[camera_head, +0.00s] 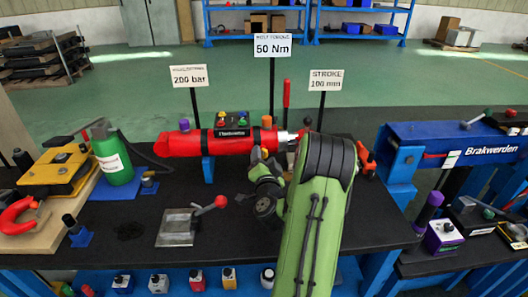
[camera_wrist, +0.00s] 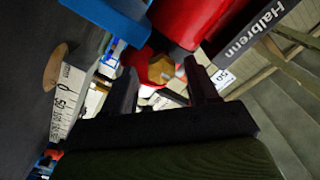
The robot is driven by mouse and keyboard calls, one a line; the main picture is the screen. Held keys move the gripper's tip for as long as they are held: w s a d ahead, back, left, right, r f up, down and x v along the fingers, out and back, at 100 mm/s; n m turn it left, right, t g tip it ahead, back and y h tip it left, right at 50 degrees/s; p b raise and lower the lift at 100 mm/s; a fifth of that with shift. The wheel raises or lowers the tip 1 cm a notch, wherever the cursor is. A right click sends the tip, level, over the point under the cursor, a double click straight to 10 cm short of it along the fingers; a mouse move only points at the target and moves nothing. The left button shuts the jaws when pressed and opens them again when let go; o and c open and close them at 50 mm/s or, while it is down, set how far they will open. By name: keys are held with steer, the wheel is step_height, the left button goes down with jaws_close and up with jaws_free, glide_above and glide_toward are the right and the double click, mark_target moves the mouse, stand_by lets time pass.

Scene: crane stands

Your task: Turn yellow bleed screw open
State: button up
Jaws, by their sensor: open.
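A red hydraulic cylinder (camera_head: 185,143) lies across the black bench on blue supports. In the wrist view its red body (camera_wrist: 190,18) is at the top, with a red end piece below. A small gold-yellow hex-like part (camera_wrist: 161,70), possibly the yellow bleed screw, shows between the fingertips in that view. My gripper (camera_wrist: 158,78) is open, its two dark fingers on either side of this part. I cannot tell whether they touch it. In the head view my green and black arm covers the cylinder's right part, and I cannot make out the screw there.
Sign posts rise behind. A blue Brakwerden beam (camera_head: 440,140) stands at right. A blue support (camera_wrist: 112,16) is near the fingers.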

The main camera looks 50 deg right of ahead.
steer(key=shift+a+r, duration=0.1)
steer(key=shift+c, duration=0.6)
steer(key=c, duration=0.9)
steer(key=shift+c, duration=0.2)
steer(key=shift+n, duration=0.3)
steer(key=n+b, duration=0.1)
steer(key=n, duration=0.2)
steer(key=shift+n, duration=0.3)
steer(key=n+b, duration=0.1)
steer(key=n, duration=0.3)
steer(key=shift+n+b, duration=0.3)
steer(key=shift+b, duration=0.1)
steer(key=n, duration=0.4)
steer(key=shift+n, duration=0.3)
steer(key=n, duration=0.4)
steer(key=shift+n, duration=0.3)
